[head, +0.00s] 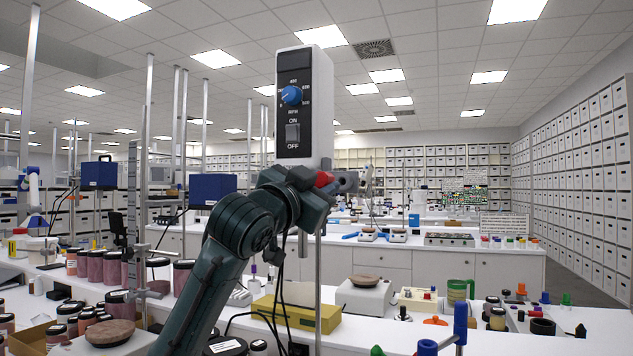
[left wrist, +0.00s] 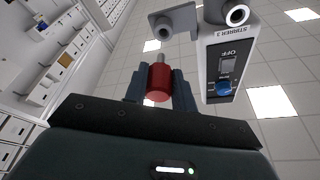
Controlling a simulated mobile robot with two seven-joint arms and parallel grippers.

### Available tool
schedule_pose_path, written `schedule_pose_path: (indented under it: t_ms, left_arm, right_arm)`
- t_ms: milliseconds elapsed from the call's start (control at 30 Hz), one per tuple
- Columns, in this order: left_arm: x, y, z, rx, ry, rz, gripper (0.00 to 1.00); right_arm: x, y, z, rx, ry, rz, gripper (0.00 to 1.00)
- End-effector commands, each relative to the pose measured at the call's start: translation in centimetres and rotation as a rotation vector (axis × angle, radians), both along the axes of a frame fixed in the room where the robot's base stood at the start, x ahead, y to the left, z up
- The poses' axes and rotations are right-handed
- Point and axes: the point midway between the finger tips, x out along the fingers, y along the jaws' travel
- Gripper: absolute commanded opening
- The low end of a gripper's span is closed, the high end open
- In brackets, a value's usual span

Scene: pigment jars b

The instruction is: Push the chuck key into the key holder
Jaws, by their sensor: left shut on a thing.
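My left gripper (head: 322,186) is shut on the red chuck key (head: 324,179), beside the lower part of the stirrer head. In the left wrist view the key (left wrist: 159,84) is a red cylinder between the fingers, with a thin metal tip pointing away from my palm. A grey bracket with a round socket, which looks like the key holder (left wrist: 174,26), is just beyond the tip; the tip looks apart from it. In the head view grey holder parts (head: 347,182) show right of the key, partly hidden by my gripper. My right gripper is not in view.
The stirrer (head: 322,85) has a black front panel, blue knob and switch; in the left wrist view its body (left wrist: 222,50) is right of the fingers. Below are a yellow box (head: 300,312), a white hotplate (head: 364,297), jars (head: 112,270) and small coloured items. Vertical rods stand at left.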

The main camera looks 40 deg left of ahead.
Motion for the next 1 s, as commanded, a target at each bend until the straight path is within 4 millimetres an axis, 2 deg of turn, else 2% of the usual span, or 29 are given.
schedule_pose_path:
  t_ms: [300, 500, 1000]
  left_arm:
    - [3.0, 0.7, 0.2, 0.0, 0.002, -0.001, 0.0]
    - [4.1, 0.9, 0.1, 0.0, 0.001, -0.001, 0.0]
    - [4.4, 1.0, 0.0, 0.001, 0.0, -0.001, 0.0]
  right_arm:
    - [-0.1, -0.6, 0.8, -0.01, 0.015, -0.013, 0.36]
    - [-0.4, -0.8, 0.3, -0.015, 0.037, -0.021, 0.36]
    - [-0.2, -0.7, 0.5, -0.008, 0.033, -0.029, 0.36]
